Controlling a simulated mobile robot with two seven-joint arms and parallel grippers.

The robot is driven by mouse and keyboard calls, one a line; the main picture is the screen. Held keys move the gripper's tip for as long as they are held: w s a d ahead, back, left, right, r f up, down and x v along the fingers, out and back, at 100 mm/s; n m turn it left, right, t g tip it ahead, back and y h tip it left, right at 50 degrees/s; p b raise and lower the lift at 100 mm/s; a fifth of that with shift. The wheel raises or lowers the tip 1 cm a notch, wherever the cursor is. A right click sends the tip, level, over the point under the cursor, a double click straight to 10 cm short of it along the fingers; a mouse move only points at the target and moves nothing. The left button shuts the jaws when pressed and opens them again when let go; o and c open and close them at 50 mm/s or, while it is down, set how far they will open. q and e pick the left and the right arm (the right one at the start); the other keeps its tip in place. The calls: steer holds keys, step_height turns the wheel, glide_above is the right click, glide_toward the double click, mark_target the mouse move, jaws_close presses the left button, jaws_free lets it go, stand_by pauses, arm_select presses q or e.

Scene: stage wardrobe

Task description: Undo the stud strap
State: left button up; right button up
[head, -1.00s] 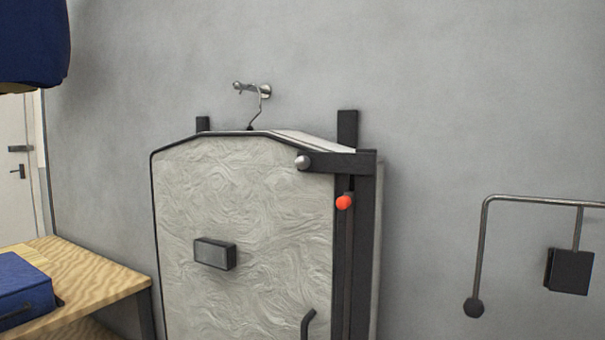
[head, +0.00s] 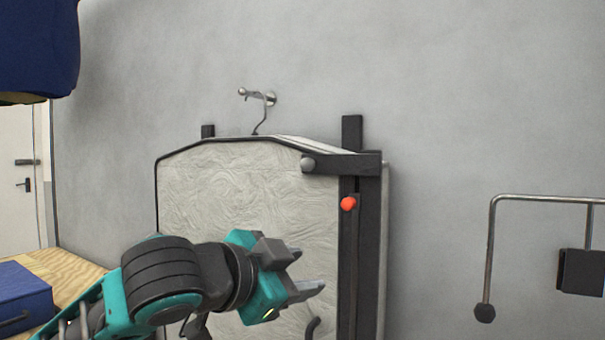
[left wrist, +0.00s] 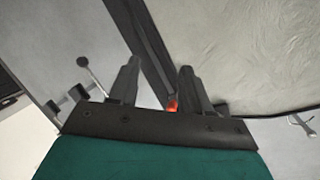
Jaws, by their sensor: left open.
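A dark strap (head: 348,163) runs across the top right corner of a pale, swirl-patterned garment bag (head: 230,195). A round silver stud (head: 308,164) sits at the strap's left end. My left gripper (head: 312,270) is open and empty in front of the bag, below the stud and apart from it in the picture. It points right and hides the bag's lower middle. In the left wrist view my left gripper's fingers (left wrist: 158,68) are spread, with a dark upright band beyond them. The stud cannot be made out there. My right gripper is not in view.
A red ball (head: 348,204) is on the dark upright at the bag's right edge; it also shows in the left wrist view (left wrist: 172,105). A hanger hook holds to a wall peg (head: 258,96). A bent metal rail (head: 490,250) stands right. A blue case (head: 22,295) lies on a wooden table at left.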

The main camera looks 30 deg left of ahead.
mark_target(305, 165)
arm_select(q)
steer(key=s+a+r+t+y, duration=0.1)
steer(key=s+a+r+t, duration=0.15)
steer(key=r, duration=0.45)
steer(key=s+a+r+t, duration=0.1)
steer(key=s+r, duration=0.2)
steer(key=r, duration=0.4)
steer(key=shift+g, duration=0.25)
steer(key=w+p, duration=0.2)
steer(key=w, duration=1)
steer(key=shift+w+d, duration=0.15)
steer(key=shift+w, duration=0.15)
jaws_close()
